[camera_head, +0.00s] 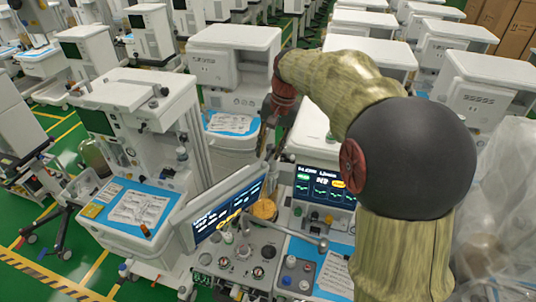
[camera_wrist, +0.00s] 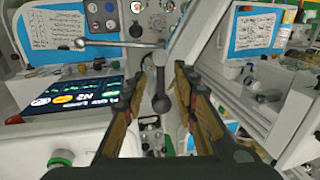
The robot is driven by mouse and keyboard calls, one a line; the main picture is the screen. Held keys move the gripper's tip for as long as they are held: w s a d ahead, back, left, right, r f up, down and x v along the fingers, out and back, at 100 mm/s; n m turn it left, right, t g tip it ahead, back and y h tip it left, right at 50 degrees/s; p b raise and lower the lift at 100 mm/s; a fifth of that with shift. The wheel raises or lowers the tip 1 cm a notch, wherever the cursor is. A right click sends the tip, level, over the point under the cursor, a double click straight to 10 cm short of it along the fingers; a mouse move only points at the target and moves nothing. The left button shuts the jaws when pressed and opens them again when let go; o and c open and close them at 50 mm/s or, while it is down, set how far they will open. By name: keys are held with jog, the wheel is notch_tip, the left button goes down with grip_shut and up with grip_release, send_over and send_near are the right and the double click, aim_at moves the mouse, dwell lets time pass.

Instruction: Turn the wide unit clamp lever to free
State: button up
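A metal lever bar (camera_head: 298,236) with a ball end lies across the control panel of the near anaesthesia unit in the head view. It also shows in the wrist view (camera_wrist: 118,43), running sideways beyond my fingertips. A dark ball knob (camera_wrist: 161,103) on a short upright stem shows between my fingers in the wrist view. I cannot tell which of these is the clamp lever, or its setting. My gripper (camera_wrist: 157,72) is open, its two fingers apart on either side of the stem, with no clear contact. In the head view my gripper (camera_head: 268,140) is small and partly hidden above the units.
A tilted screen (camera_head: 228,213) and a second lit screen (camera_head: 324,187) flank the panel. A cart with a blue tray top (camera_head: 105,207) stands to the left. Rows of white carts fill the background. Clear plastic wrapping (camera_head: 500,200) is at the right.

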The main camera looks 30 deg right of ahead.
notch_tip(320, 180, up, 9)
jog(key=s+d, duration=0.1)
jog(key=shift+s+d, duration=0.15)
jog(key=shift+r, duration=0.1)
dwell(0.4)
jog(key=s+a+f+n+t+b, duration=0.1)
jog(key=s+a+f+n+b, duration=0.2)
jog(key=f, duration=0.7)
jog(key=s+a+f+n+t+h+b, duration=0.1)
jog(key=s+a+f+n+b, duration=0.2)
jog(key=s+a+f+b, duration=0.3)
jog(key=s+a+f+n+t+b, duration=0.2)
jog(key=s+a+f+b, duration=0.3)
jog(key=s+f+b, duration=0.9)
notch_tip(320, 180, down, 2)
jog(key=shift+s+a+f+n+h+b, duration=0.2)
jog(key=shift+a+f+n+h+b, duration=0.15)
jog(key=shift+b, duration=0.65)
